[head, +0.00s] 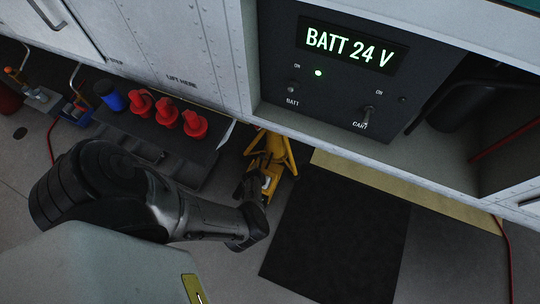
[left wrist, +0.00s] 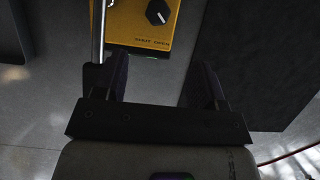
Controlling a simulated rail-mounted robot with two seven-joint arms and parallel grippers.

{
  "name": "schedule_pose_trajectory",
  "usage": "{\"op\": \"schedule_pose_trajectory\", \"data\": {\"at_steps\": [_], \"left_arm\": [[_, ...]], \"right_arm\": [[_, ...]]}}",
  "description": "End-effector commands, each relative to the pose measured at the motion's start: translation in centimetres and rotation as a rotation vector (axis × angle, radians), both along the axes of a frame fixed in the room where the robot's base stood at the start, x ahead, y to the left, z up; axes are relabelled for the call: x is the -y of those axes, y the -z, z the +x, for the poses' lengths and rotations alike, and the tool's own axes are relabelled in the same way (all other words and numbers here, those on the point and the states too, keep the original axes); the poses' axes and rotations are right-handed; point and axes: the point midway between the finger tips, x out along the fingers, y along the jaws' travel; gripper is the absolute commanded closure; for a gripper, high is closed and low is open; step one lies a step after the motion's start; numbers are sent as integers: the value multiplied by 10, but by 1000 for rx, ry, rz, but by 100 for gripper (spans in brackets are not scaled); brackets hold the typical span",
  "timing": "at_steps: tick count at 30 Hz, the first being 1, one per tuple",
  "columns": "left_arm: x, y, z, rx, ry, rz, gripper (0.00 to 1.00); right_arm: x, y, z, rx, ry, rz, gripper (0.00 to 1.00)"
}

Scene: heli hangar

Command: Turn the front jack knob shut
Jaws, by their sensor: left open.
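The yellow jack (head: 271,152) stands on the floor below the white helicopter side in the head view. In the left wrist view its yellow block (left wrist: 135,24) shows at the top, with a round black knob (left wrist: 158,12) bearing a pale pointer line. My right gripper is not in view.
A metal rod (left wrist: 98,32) stands just left of the block, close to the left finger. A black mat (head: 335,240) lies right of the jack. A dark panel (head: 335,75) reads BATT 24 V above. Several red items (head: 168,112) sit on a dark case at left.

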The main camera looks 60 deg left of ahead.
Motion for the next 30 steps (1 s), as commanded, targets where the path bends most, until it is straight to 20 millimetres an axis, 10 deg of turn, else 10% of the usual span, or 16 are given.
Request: {"op": "schedule_pose_trajectory", "data": {"at_steps": [15,30], "left_arm": [[-21,84,26,0,5,3,35],[-30,118,38,-1,4,3,35]], "right_arm": [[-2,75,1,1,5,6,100],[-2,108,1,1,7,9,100]]}}
